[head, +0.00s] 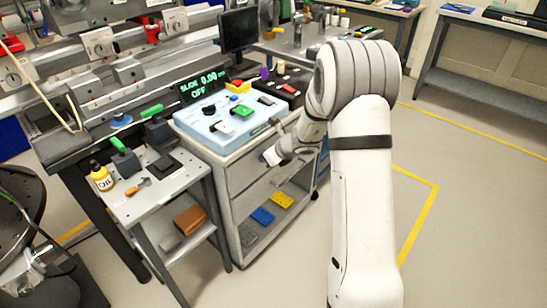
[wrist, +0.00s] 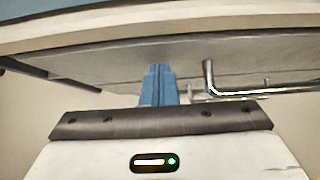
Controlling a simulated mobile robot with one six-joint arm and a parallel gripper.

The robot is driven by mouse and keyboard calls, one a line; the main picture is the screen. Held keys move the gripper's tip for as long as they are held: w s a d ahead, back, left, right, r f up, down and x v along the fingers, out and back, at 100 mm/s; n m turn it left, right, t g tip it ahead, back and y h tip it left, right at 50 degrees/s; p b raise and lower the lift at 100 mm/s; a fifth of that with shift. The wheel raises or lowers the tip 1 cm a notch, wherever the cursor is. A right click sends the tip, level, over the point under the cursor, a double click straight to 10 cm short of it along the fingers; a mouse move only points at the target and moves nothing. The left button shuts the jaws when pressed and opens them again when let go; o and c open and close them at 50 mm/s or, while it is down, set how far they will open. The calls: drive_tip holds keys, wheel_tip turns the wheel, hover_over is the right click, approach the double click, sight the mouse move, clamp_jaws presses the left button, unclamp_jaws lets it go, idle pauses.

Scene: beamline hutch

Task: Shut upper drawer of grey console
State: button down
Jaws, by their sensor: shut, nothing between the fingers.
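The grey console (head: 238,208) stands in the middle of the head view, under a pale blue control box. Its upper drawer front (head: 243,172) is a plain grey panel just below the top; it looks close to flush, but my arm covers its right part. In the wrist view the grey drawer front (wrist: 110,68) runs across under the pale top edge. A chrome bar handle (wrist: 250,91) is right of my fingers. My gripper (wrist: 158,72) is shut and empty, its blue fingertips at the panel; contact cannot be told. In the head view my gripper (head: 268,157) is at the console's front.
An open lower compartment of the console holds a blue item (head: 262,216) and a yellow item (head: 282,200). A small side table (head: 150,190) with an oil bottle (head: 101,177) stands close on the left. The floor (head: 440,170) to the right is clear.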

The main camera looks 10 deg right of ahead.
drive_tip(key=shift+w+a+r, duration=0.25)
drive_tip(key=s+d+r+p, duration=0.2)
drive_tip(key=s+d+r, duration=0.5)
drive_tip(key=s+d, duration=0.15)
drive_tip(key=s+a+r+n+g+p, duration=0.3)
drive_tip(key=s+a+r+n+p, duration=0.3)
drive_tip(key=s+r+n, duration=0.65)
drive_tip(key=s+d+r+n+h+p, duration=0.2)
drive_tip(key=s+r+n+h+p, duration=0.1)
drive_tip(key=s+r+n, duration=0.2)
drive_tip(key=s+d+r+n+g+h+p, duration=0.1)
drive_tip(key=s+r+n+p, duration=0.3)
drive_tip(key=s+n, duration=0.6)
drive_tip(key=shift+s+d+r+h, duration=0.35)
drive_tip(key=shift+d+r+h, duration=0.1)
drive_tip(key=shift+r+h, duration=0.4)
